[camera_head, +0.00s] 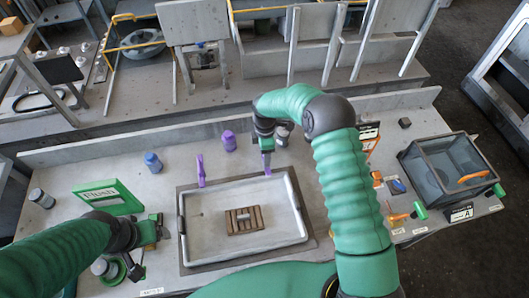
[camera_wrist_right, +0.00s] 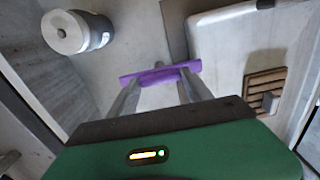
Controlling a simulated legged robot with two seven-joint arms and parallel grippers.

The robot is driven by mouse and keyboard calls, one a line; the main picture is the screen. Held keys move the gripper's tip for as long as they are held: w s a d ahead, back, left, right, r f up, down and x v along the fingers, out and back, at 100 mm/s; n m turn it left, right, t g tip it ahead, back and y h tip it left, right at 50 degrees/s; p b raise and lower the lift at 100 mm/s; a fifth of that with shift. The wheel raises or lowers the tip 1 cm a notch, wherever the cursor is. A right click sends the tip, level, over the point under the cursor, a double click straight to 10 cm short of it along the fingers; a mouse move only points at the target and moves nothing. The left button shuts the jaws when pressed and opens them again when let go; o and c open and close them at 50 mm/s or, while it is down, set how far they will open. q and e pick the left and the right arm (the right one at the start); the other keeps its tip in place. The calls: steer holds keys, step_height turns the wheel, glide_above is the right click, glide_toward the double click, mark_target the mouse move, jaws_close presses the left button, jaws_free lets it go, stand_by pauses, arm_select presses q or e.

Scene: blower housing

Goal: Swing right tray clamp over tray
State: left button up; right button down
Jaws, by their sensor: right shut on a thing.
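The tray (camera_head: 186,250) is shallow and light, with a slatted wooden block (camera_head: 244,220) in it. The left purple clamp (camera_head: 201,170) stands at the tray's back edge. The right purple clamp (camera_head: 267,163) is at the back edge further right, below my right gripper (camera_head: 265,146). In the right wrist view my right gripper (camera_wrist_right: 155,88) is shut on the purple clamp bar (camera_wrist_right: 160,73), whose right end is near the tray rim (camera_wrist_right: 200,45). My left gripper (camera_head: 150,235) is left of the tray, away from both clamps; its fingers are not clear.
A purple bottle (camera_head: 229,141) and a blue bottle (camera_head: 153,162) stand behind the tray. A green sign (camera_head: 108,197) is at left. A clear-sided box (camera_head: 445,170) stands at right, with small tools (camera_head: 405,214) in front of it. A grey cylinder (camera_wrist_right: 78,32) is beside the clamp.

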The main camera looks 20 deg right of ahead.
steer(key=shift+w+d+r, duration=0.1)
steer(key=shift+w+r, duration=0.05)
steer(key=shift+r, duration=0.05)
steer(key=c, duration=0.9)
jaws_free()
steer(key=o, duration=0.5)
steer(key=shift+f, duration=0.1)
steer(key=shift+c, duration=0.2)
step_height(320, 180, up, 17)
steer(key=b, duration=0.1)
steer(key=shift+f+b, duration=0.15)
steer(key=shift+b, duration=0.15)
